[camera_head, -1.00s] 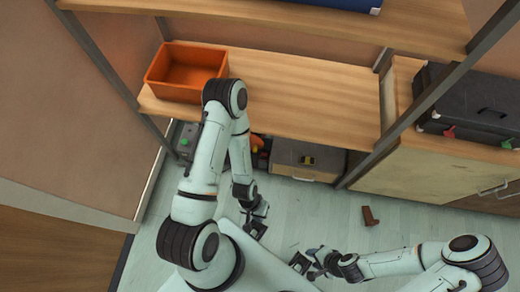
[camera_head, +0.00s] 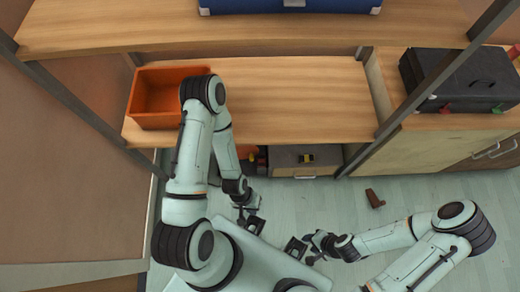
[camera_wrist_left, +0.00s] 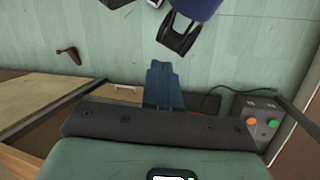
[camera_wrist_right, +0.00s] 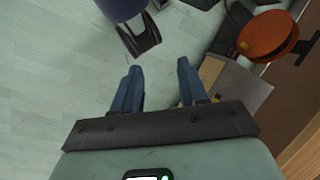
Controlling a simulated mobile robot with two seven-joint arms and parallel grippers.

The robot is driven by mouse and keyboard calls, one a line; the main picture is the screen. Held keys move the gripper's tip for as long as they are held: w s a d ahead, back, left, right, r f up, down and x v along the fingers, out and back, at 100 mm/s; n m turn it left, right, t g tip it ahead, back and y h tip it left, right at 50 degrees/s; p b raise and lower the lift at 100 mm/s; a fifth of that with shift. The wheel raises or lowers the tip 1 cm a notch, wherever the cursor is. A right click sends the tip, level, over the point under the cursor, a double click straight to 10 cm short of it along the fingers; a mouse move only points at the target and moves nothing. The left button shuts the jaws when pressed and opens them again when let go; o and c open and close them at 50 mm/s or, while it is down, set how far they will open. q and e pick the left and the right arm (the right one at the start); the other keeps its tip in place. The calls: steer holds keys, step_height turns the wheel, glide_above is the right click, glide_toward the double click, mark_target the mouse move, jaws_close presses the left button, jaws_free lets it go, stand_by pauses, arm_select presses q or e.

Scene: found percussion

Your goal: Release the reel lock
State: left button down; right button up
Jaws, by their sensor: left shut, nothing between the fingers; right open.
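A round orange disc (camera_wrist_right: 268,36) with a small yellow knob (camera_wrist_right: 243,45) shows at the upper right of the right wrist view and looks like the reel. I cannot tell whether the knob is its lock. In the head view only a bit of red-orange shows under the shelf, partly hidden by my left arm. My left gripper (camera_head: 250,214) is shut and empty, over the floor in front of the shelf; its closed fingers also show in the left wrist view (camera_wrist_left: 163,85). My right gripper (camera_head: 295,248) is open and empty; its spread fingers (camera_wrist_right: 157,80) are apart from the disc.
An orange bin (camera_head: 150,121) stands on the wooden shelf (camera_head: 300,100). A grey drawer box (camera_head: 285,157) is below. A button box (camera_wrist_left: 258,112) with a cable shows in the left wrist view.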

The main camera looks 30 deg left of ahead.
arm_select(q)
steer(key=shift+d, duration=0.1)
steer(key=w+a+f+m+t+y+b, duration=0.1)
steer(key=w+a+f+m+t+b, duration=0.1)
steer(key=w+a+f+b, duration=0.45)
steer(key=w+a+f+m+t+y+b, duration=0.1)
steer(key=w+f+m+t+b, duration=0.15)
steer(key=w+f, duration=0.65)
steer(key=w+a+f+m+t+y+b, duration=0.1)
steer(key=w+a+f+m+b, duration=0.3)
steer(key=f, duration=0.6)
steer(key=w+a+f+m+t+b, duration=0.1)
steer(key=w+f+b, duration=0.1)
steer(key=w, duration=0.3)
steer(key=w+a+f+m+t+b, duration=0.1)
steer(key=w+f+t+b, duration=0.1)
steer(key=w, duration=0.4)
steer(key=shift+m+y+b, duration=0.35)
steer(key=shift+y+b, duration=0.05)
steer(key=shift+b, duration=0.05)
arm_select(e)
steer(key=w+d+f+t, duration=0.1)
steer(key=w+f, duration=0.2)
steer(key=f, duration=0.6)
steer(key=w+d+f+t+h, duration=0.1)
steer(key=w+d+f+t, duration=0.1)
steer(key=f, duration=0.7)
steer(key=shift+w+m, duration=0.3)
steer(key=shift+w, duration=0.35)
